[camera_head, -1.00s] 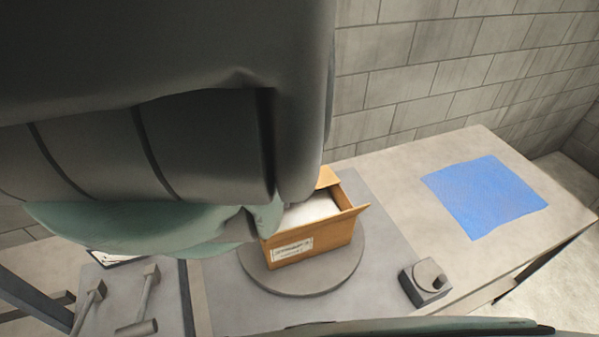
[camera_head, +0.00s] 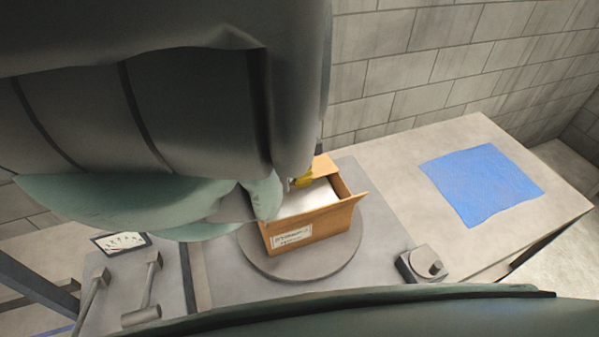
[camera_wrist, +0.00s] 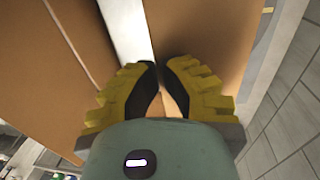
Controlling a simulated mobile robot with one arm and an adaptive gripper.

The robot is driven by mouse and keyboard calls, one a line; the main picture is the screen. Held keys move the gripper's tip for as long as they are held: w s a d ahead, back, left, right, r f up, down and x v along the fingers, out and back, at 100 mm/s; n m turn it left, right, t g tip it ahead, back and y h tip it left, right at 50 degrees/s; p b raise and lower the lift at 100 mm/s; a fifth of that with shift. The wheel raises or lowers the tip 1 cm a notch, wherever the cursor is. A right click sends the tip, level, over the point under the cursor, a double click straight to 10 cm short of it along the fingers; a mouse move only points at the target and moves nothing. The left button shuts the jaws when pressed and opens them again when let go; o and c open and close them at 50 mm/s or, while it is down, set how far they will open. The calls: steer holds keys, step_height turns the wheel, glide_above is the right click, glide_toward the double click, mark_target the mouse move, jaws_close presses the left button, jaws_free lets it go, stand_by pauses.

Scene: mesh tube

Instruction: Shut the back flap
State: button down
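The open cardboard box (camera_head: 318,228) stands on the round grey turntable (camera_head: 300,268), with white contents (camera_head: 310,199) inside. The back flap (camera_head: 325,167) stands raised at the box's far side. The gripper's yellow fingers (camera_head: 302,181) show beside it at the box's back left, partly hidden by my arm. In the wrist view my gripper (camera_wrist: 162,62) has its fingertips drawn nearly together, with nothing visible held between them. A brown cardboard panel (camera_wrist: 212,35), seemingly the back flap, lies just beyond the fingers; contact cannot be told.
A flap sticks outward at the box's right end. A small grey device with a knob (camera_head: 428,263) sits right of the turntable, and a blue sheet (camera_head: 483,185) lies farther right. Hammer-like tools (camera_head: 147,290) lie at left. A block wall (camera_head: 440,60) stands behind.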

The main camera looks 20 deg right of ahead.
steer(key=shift+s+f+t+p, duration=0.25)
steer(key=shift+f+t, duration=0.3)
steer(key=shift+t, duration=0.35)
steer(key=shift+r, duration=0.15)
